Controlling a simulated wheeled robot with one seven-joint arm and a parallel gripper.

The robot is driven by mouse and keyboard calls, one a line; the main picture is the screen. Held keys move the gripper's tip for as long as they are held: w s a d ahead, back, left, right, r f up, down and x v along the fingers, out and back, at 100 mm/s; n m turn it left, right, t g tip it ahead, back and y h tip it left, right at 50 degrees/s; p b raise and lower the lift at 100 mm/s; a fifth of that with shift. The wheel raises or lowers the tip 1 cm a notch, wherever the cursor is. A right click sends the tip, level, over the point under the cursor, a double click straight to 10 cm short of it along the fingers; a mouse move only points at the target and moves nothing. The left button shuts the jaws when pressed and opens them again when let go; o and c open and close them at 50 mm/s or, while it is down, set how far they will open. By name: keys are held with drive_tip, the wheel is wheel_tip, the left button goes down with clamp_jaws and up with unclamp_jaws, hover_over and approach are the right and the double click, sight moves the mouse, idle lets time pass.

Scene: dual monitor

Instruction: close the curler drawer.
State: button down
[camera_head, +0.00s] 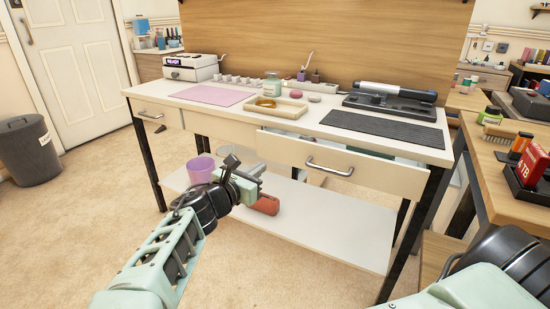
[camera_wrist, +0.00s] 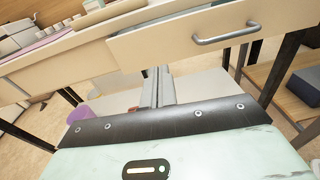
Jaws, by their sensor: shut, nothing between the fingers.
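The curler drawer (camera_head: 285,151) hangs under the right half of the white table and stands partly pulled out, with a dark gap and some contents showing above its front at the right. Its metal handle (camera_head: 330,167) is on the front face. In the wrist view the drawer front (camera_wrist: 160,42) and its handle (camera_wrist: 228,35) fill the upper right. My gripper (camera_head: 262,180) is in front of the table, lower and left of the handle, and apart from it. In the wrist view my fingers (camera_wrist: 156,85) are together and empty, just below the drawer's lower edge.
A second drawer (camera_head: 158,118) at the left looks shut. A black curling device (camera_head: 395,95) and a dark ribbed mat (camera_head: 385,127) lie on the table above the open drawer. A lower shelf (camera_head: 320,225) holds a purple bin (camera_head: 200,169). A wooden desk (camera_head: 500,190) stands close at the right.

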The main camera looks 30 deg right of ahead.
drive_tip(key=a+r+n+t, duration=0.1)
drive_tip(key=a, duration=0.1)
drive_tip(key=b, duration=0.4)
approach(280, 139)
drive_tip(key=x, duration=0.5)
drive_tip(key=shift+d+f, duration=0.15)
drive_tip(key=shift+f, duration=0.15)
drive_tip(key=shift+x, duration=0.75)
drive_tip(key=shift+r, duration=0.15)
drive_tip(key=shift+w, duration=0.1)
